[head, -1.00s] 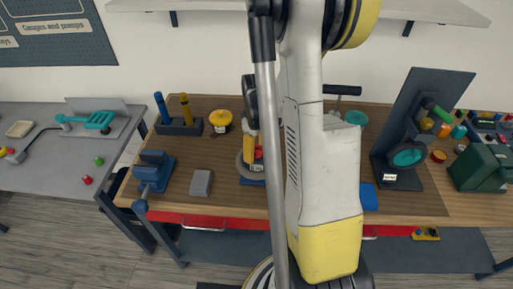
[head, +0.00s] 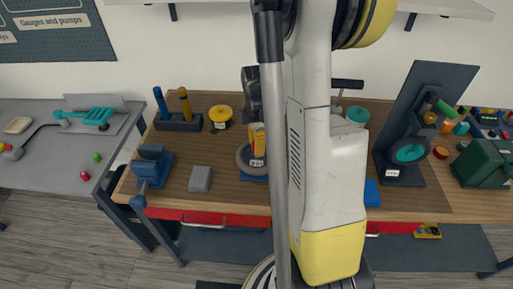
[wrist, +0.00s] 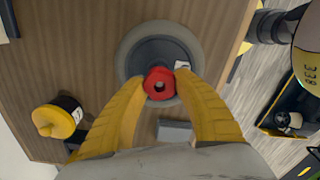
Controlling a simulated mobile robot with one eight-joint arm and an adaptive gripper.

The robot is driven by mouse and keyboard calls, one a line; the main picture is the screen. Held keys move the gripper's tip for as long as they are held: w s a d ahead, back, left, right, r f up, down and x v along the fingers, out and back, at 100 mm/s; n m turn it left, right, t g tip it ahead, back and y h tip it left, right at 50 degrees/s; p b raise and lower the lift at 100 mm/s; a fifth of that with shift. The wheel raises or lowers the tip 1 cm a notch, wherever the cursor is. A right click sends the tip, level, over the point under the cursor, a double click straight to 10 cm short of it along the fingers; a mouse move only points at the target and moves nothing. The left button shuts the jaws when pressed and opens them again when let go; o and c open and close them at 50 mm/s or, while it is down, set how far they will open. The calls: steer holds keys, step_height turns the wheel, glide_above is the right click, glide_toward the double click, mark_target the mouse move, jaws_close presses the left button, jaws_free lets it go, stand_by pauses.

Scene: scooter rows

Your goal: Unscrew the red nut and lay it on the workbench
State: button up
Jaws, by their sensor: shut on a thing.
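The red nut (wrist: 159,83) sits between the two yellow fingertips of my gripper (wrist: 160,86) in the wrist view, with a dark round centre facing the camera. My gripper is shut on it. Behind the nut is a grey-rimmed wheel (wrist: 129,54) with a dark hub and a small white label. I cannot tell whether the nut still touches the hub. In the head view my gripper (head: 258,140) is over the wheel (head: 244,163), partly hidden by my arm. The wooden workbench (head: 228,180) lies beneath.
Left of the wheel are a grey block (head: 200,179), a blue vise (head: 152,168) and a yellow round-topped item (head: 220,114). A tall dark stand (head: 425,100) and a green box (head: 482,165) are on the right. Bare wood shows between the block and the wheel.

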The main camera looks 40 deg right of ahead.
steer(key=n+b, duration=0.1)
steer(key=n, duration=0.4)
steer(key=shift+n, duration=0.4)
steer(key=n, duration=0.6)
steer(key=shift+w+d+b, duration=0.1)
steer(key=shift+b, duration=0.25)
steer(key=o, duration=1)
steer(key=shift+o, duration=0.6)
steer(key=shift+w, duration=0.1)
step_height(320, 180, up, 12)
